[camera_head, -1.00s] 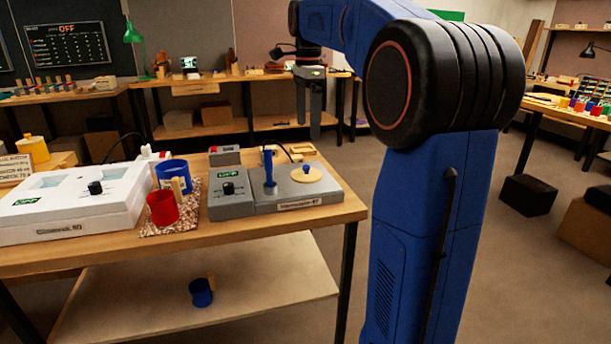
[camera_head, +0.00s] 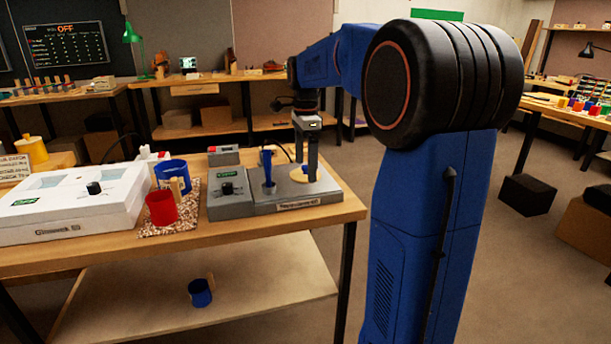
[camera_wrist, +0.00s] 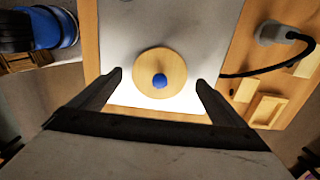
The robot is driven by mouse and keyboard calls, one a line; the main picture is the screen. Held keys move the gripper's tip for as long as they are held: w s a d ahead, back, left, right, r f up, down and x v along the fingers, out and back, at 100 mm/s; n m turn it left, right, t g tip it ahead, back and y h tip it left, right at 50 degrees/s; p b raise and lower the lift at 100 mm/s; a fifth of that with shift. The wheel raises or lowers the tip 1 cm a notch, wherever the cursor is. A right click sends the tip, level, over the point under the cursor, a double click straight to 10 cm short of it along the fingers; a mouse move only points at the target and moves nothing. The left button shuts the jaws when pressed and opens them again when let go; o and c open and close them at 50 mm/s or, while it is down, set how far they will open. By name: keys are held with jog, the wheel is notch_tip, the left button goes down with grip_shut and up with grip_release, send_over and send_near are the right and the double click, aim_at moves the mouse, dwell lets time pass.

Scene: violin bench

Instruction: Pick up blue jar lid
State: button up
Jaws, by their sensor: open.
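The blue jar lid (camera_head: 297,177) appears as a round, pale wooden disc with a blue knob. It lies flat on the right part of a grey device (camera_head: 270,204) on the bench. In the wrist view the lid (camera_wrist: 150,62) lies between my two fingers, with its knob close to the middle of the gap. My gripper (camera_wrist: 159,78) is open, pointing down over the lid, with clear room on both sides of the disc. In the head view my gripper (camera_head: 305,166) partly hides the lid. I cannot tell the exact height of the fingertips above it.
A blue upright post (camera_head: 268,172) stands on the device left of the lid. A red cup (camera_head: 161,209) and a blue cup (camera_head: 171,169) stand on a speckled mat farther left. A black cable (camera_wrist: 262,71) and wooden pieces (camera_wrist: 266,110) lie on the right in the wrist view.

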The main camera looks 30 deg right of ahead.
jog(key=shift+f, duration=0.55)
jog(key=c, duration=1.1)
jog(key=shift+c, duration=0.2)
